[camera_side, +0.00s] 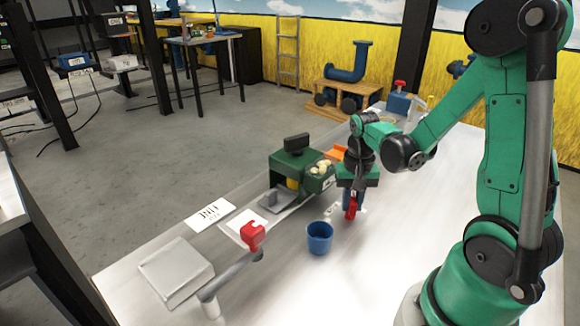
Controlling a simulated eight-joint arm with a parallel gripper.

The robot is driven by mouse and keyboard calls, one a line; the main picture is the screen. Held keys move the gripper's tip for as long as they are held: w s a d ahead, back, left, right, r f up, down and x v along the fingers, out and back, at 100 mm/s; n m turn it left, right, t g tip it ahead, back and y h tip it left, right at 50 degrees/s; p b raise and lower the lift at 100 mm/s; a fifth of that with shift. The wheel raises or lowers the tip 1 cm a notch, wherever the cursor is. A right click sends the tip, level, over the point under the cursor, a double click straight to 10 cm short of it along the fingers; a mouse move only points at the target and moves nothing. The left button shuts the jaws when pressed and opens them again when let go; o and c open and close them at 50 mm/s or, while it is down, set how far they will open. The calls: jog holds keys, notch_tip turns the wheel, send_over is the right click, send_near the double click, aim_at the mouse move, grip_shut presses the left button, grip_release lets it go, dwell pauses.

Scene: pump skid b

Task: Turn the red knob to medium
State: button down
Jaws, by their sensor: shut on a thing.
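The red knob (351,210) is low over the metal table, right of the blue cup. My gripper (352,203) points down from above and is shut on the knob. The fingers cover part of the knob, so I cannot read its setting. A small pale label with dark marks (332,210) lies on the table just left of the knob; its text is too small to read.
An open blue cup (320,240) stands close in front-left of the knob. A green machine (297,168) with a grey tray stands behind-left. A grey pipe with a red handle (252,235) and a pale box (175,272) are at left. The table's front middle is clear.

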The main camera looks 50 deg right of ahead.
aim_at(353, 198)
jog(key=n, duration=0.4)
jog(key=shift+n, duration=0.8)
jog(key=n, duration=0.4)
jog(key=c, duration=0.8)
grip_release()
jog(key=shift+o, duration=0.2)
jog(key=shift+r, duration=3)
